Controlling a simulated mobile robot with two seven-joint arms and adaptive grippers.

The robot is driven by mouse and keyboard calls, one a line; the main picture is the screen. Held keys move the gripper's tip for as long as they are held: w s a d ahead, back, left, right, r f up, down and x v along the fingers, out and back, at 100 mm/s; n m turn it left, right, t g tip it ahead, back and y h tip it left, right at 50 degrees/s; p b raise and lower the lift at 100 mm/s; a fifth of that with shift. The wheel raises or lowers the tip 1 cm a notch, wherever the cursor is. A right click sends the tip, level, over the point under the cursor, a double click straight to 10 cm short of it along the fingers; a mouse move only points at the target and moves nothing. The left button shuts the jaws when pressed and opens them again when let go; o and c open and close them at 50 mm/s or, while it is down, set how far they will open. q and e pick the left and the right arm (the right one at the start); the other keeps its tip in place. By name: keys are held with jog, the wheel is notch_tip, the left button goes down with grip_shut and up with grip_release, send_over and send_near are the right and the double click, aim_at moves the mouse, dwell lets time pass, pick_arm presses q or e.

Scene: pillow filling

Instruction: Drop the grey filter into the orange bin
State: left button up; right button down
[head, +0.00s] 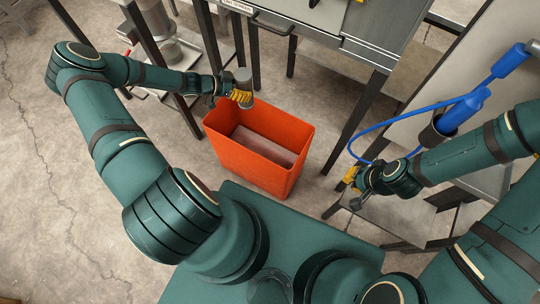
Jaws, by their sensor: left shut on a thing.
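The orange bin (240,155) stands on the concrete floor in the middle of the head view, its open top facing up. Its inside looks empty where I can see it. My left gripper (241,94) is shut on the grey filter (243,75), a small grey cylinder. In the picture they overlap the area just behind the bin's back left rim; their height above it is hard to judge. My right gripper (353,189) is at the right, apart from the bin. Its fingers are small and partly hidden, so their opening is unclear.
A grey metal machine (300,20) on dark legs stands behind the bin. A blue hose (390,122) and blue tool (465,110) hang by a light panel at the right, near my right arm. Bare cracked floor (40,170) lies at the left.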

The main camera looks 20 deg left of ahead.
aim_at(252, 102)
pick_arm(q)
jog(key=d, duration=0.1)
jog(key=d+m, duration=0.1)
jog(key=shift+s+d+f+g+h, duration=0.15)
jog(key=shift+d+f+g+h, duration=0.15)
jog(key=shift+d+g+h, duration=0.1)
notch_tip(252, 102, down, 4)
jog(key=shift+d+b, duration=0.1)
jog(key=shift+b, duration=1.05)
jog(key=shift+f+b, duration=0.45)
jog(key=shift+f, duration=0.5)
jog(key=o, duration=1.4)
jog(key=shift+s, duration=0.1)
jog(key=v, duration=1.2)
